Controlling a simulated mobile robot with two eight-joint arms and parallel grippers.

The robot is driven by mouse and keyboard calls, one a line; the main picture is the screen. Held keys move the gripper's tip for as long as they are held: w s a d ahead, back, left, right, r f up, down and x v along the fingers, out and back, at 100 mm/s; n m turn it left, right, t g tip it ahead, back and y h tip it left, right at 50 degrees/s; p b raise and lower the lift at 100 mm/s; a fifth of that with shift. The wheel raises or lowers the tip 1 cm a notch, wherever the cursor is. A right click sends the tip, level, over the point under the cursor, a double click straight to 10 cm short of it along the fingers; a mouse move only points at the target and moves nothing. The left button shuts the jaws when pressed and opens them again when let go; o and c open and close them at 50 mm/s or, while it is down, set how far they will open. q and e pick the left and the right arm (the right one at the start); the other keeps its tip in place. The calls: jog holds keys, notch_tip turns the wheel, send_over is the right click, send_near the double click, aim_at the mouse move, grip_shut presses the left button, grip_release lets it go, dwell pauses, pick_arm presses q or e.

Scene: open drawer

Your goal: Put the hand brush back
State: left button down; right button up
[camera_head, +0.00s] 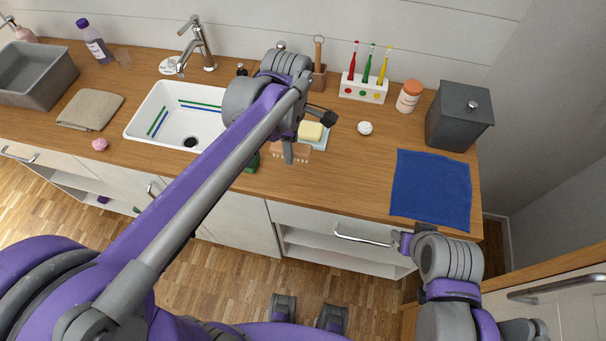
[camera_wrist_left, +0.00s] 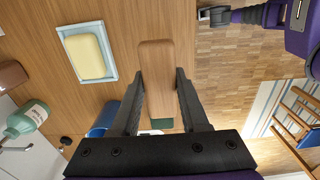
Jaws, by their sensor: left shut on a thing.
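The hand brush, a block with a wooden back (camera_wrist_left: 156,70), is between the fingers of my left gripper (camera_wrist_left: 158,95) in the left wrist view. In the head view my left gripper (camera_head: 289,150) is over the counter's front part, and the pale brush (camera_head: 303,153) shows only partly behind it. Whether the brush touches the counter is unclear.
A soap bar (camera_head: 311,131) in a pale blue dish is right beside my left gripper. A blue cloth (camera_head: 430,186), grey canister (camera_head: 462,117), toothbrush holder (camera_head: 363,88) and white sink (camera_head: 150,120) stand around. A green item (camera_head: 252,163) is near the front edge.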

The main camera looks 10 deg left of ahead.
aim_at(293, 176)
pick_arm(q)
notch_tip(293, 176, down, 10)
jog(key=shift+b, duration=0.35)
jog(key=shift+f, duration=0.15)
jog(key=shift+c, duration=2.1)
grip_release()
